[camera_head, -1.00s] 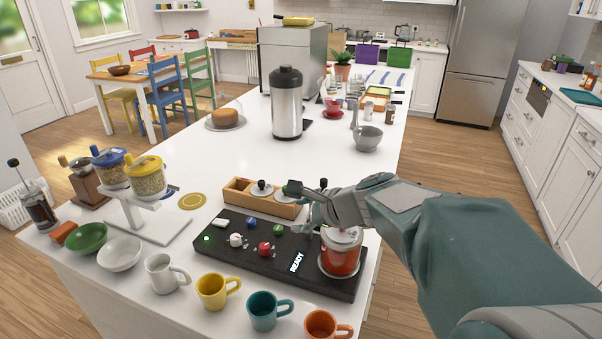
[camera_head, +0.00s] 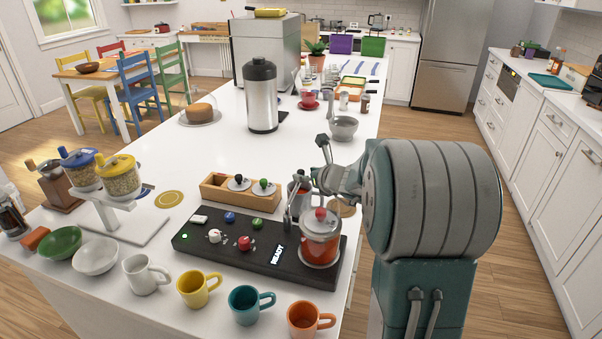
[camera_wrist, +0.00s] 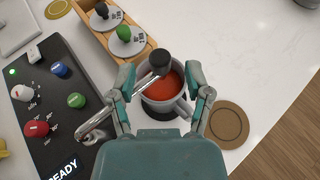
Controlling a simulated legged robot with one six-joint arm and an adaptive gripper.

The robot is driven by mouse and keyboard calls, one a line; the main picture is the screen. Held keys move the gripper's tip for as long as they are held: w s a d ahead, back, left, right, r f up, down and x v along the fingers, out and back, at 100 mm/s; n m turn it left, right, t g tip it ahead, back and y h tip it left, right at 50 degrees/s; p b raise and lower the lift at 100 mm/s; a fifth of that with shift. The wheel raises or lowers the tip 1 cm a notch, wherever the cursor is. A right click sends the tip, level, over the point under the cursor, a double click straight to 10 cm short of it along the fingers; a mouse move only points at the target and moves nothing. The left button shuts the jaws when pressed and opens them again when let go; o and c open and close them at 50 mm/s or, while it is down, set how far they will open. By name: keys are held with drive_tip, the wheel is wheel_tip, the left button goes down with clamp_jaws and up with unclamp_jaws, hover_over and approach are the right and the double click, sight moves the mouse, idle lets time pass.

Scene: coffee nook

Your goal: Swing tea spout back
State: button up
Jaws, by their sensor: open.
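The tea spout (camera_wrist: 122,102) is a curved metal tube with a black knob at its end. In the wrist view it reaches from the black console (camera_wrist: 45,115) to over a grey mug (camera_wrist: 183,106) holding red tea. In the head view the spout (camera_head: 290,212) rises beside a glass jar of red tea (camera_head: 320,238) on the console. My gripper (camera_wrist: 164,86) is open. Its fingers stand apart on both sides of the spout's knob and the mug in the wrist view; contact cannot be told. My gripper (camera_head: 318,172) partly hides the mug in the head view.
A wooden holder (camera_head: 236,193) with knobbed lids lies behind the console. A cork coaster (camera_wrist: 229,121) lies right of the mug. Several coloured mugs, including an orange mug (camera_head: 309,318), line the front.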

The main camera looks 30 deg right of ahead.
drive_tip(key=shift+x, duration=1.4)
clamp_jaws()
drive_tip(key=shift+d, duration=0.1)
